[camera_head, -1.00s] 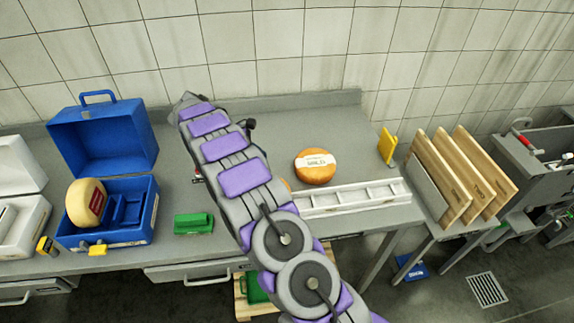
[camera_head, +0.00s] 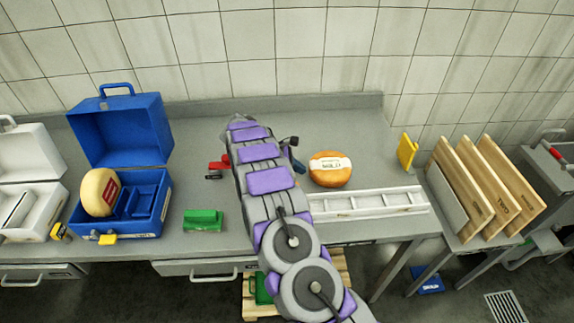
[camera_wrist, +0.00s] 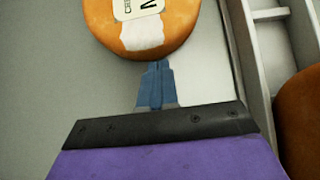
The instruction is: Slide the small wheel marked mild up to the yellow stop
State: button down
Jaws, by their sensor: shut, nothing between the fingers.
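The small orange wheel marked mild (camera_head: 330,171) lies flat on the grey table, behind the white rail. The yellow stop (camera_head: 407,151) stands upright to its right, with bare table between them. My gripper is mostly hidden behind my arm in the head view; a blue part of it (camera_head: 298,165) shows just left of the wheel. In the wrist view my gripper (camera_wrist: 157,64) is shut and empty, its blue fingertips at the edge of the mild wheel (camera_wrist: 150,35). I cannot tell whether they touch it.
The white ladder-like rail (camera_head: 367,203) runs along the table's front. A green block (camera_head: 203,220) and an open blue case (camera_head: 150,222) stand left. Wooden boards (camera_head: 487,180) stand right.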

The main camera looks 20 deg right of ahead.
jog(key=shift+s+d, duration=0.2)
jog(key=shift+d, duration=0.15)
jog(key=shift+s+a+r, duration=0.2)
jog(key=shift+r, duration=0.05)
jog(key=shift+d+f, duration=0.1)
jog(key=shift+d, duration=0.75)
jog(key=s+d+p, duration=0.1)
jog(key=d+p, duration=0.2)
jog(key=d, duration=0.3)
jog(key=s+d+p, duration=0.2)
jog(key=d+p, duration=0.1)
jog(key=d, duration=0.3)
jog(key=s+d+p, duration=0.2)
jog(key=d+p, duration=0.1)
jog(key=d, duration=0.3)
jog(key=shift+s, duration=0.25)
jog(key=shift+s+d, duration=0.15)
jog(key=shift+d, duration=0.35)
